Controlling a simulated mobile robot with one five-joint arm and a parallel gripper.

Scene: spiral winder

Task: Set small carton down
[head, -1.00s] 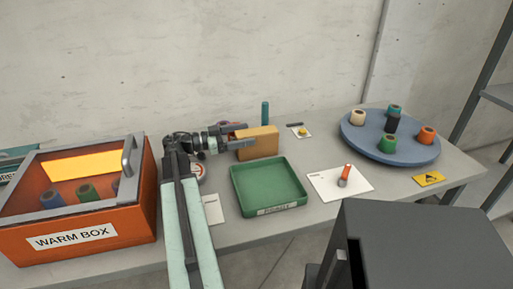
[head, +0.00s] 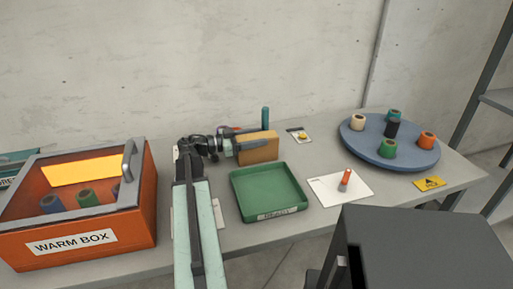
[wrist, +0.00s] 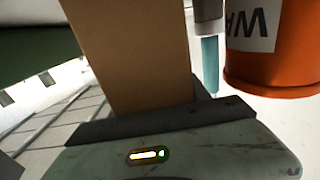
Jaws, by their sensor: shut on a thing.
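The small carton (head: 258,151), a tan box, is upright at the back of the table, behind the green tray (head: 233,196). My gripper (head: 258,136) reaches it from the left and is shut on it, with a dark finger along the carton's far upper edge. In the wrist view the carton (wrist: 130,55) fills the upper middle, close against the gripper. Its underside is not clearly visible, so I cannot tell whether it touches the table.
An orange warm box (head: 140,200) stands at the left. A teal peg (head: 265,118) rises behind the carton. A white card (head: 325,190) with an orange-tipped item lies right of the tray. A blue round turntable (head: 400,161) with several spools is at the right.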

